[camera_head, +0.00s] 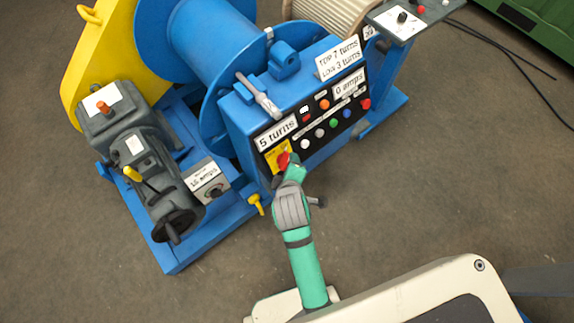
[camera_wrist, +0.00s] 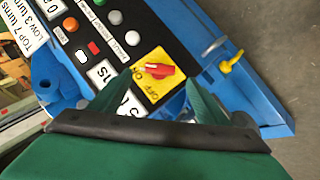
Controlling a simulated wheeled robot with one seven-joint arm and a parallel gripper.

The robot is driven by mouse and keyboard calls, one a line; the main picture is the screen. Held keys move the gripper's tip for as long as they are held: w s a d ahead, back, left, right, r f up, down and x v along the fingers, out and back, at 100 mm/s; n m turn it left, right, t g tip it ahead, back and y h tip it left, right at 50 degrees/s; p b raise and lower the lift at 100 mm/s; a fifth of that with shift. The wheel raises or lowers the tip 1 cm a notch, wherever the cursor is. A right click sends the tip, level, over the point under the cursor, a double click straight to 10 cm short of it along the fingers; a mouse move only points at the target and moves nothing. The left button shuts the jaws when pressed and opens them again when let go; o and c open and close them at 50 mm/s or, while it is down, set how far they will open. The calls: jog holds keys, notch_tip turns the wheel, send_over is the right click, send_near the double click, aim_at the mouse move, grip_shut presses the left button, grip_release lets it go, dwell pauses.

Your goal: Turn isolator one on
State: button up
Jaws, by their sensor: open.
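A red rotary switch (camera_wrist: 160,70) sits on a yellow plate (camera_wrist: 150,91) marked ON and OFF, at the end of the blue control box's black panel. Its handle lies roughly crosswise in the wrist view; I cannot tell which mark it is set to. The red switch (camera_head: 283,161) and yellow plate (camera_head: 271,157) also show in the head view, partly behind my gripper (camera_head: 292,168). In the wrist view my gripper (camera_wrist: 157,82) is open, with one finger on each side of the switch. Contact with it cannot be told.
The blue control box (camera_head: 240,125) carries several buttons and signs reading "5 turns" and "0 amps". A grey motor (camera_head: 140,150) and a box marked "15 amps" (camera_head: 207,180) stand left. A yellow lever (camera_head: 255,203) juts below the box. The floor (camera_head: 400,170) at right is clear.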

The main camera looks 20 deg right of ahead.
jog(key=shift+v, duration=1.5)
jog(key=shift+s, duration=0.1)
jog(key=s+a+r+m+t+y, duration=0.1)
jog(key=s+a+m+t, duration=0.1)
jog(key=s, duration=0.4)
jog(key=s+a+r+m+t, duration=0.2)
jog(key=s+a+m, duration=0.2)
jog(key=s+a, duration=0.2)
jog(key=s+a+r+m+t+y, duration=0.1)
jog(key=s+a+r+m+t, duration=0.1)
jog(key=s, duration=0.6)
jog(key=shift+s+a+r+m+t+y, duration=0.25)
jog(key=shift+a+m+t, duration=0.35)
jog(key=shift+a+m, duration=0.35)
